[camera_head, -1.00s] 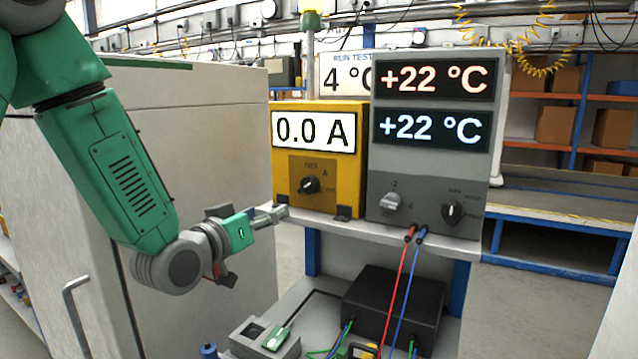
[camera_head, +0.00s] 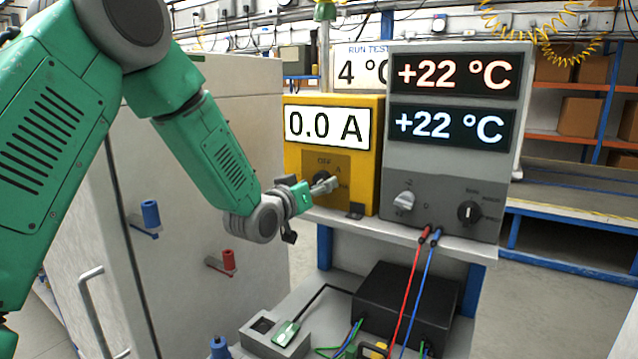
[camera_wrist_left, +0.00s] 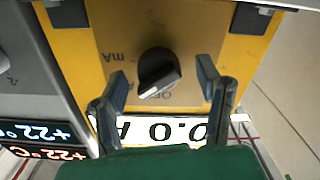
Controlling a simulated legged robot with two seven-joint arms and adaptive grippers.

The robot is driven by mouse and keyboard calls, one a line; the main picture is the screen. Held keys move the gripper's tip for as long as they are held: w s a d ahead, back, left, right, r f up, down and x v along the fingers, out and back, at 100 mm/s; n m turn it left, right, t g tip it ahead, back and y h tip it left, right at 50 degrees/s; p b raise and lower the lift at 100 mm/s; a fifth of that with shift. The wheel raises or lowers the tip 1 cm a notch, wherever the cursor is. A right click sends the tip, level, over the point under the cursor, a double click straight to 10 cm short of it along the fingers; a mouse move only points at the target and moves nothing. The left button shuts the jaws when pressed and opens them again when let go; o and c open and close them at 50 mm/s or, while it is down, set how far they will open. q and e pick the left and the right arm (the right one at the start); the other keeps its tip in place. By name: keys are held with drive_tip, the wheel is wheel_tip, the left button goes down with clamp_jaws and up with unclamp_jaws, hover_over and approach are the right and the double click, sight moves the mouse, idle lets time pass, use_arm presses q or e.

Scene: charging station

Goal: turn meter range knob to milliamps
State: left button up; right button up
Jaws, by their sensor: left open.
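The yellow meter (camera_head: 370,150) stands on the shelf and its display reads 0.0 A. Its black range knob (camera_wrist_left: 158,72) sits on a brown panel in the left wrist view, where the picture is upside down. The knob's white-marked end points down and left in that view, near the OFF lettering; an mA label (camera_wrist_left: 115,57) is to its left. My left gripper (camera_head: 330,184) is in front of the panel and partly hides the knob in the head view. In the wrist view its open fingers (camera_wrist_left: 165,90) stand on either side of the knob, apart from it. My right gripper is not in view.
A grey meter (camera_head: 445,150) with two displays and two knobs stands just right of the yellow one. Red and blue leads (camera_head: 408,300) hang from it. A black box (camera_head: 405,305) is below. A grey cabinet (camera_head: 185,180) is at left.

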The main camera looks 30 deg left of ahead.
use_arm(q)
drive_tip(key=shift+w, duration=0.55)
drive_tip(key=shift+c, duration=0.3)
drive_tip(key=c, duration=1.1)
drive_tip(key=shift+o, duration=0.2)
drive_tip(key=m+b, duration=0.1)
drive_tip(key=m, duration=0.3)
drive_tip(key=shift+f+m+b, duration=0.15)
drive_tip(key=shift+m+b, duration=0.15)
drive_tip(key=shift+b, duration=0.05)
drive_tip(key=m+b, duration=0.2)
drive_tip(key=m, duration=0.3)
drive_tip(key=shift+s+m, duration=0.1)
drive_tip(key=shift+m, duration=0.2)
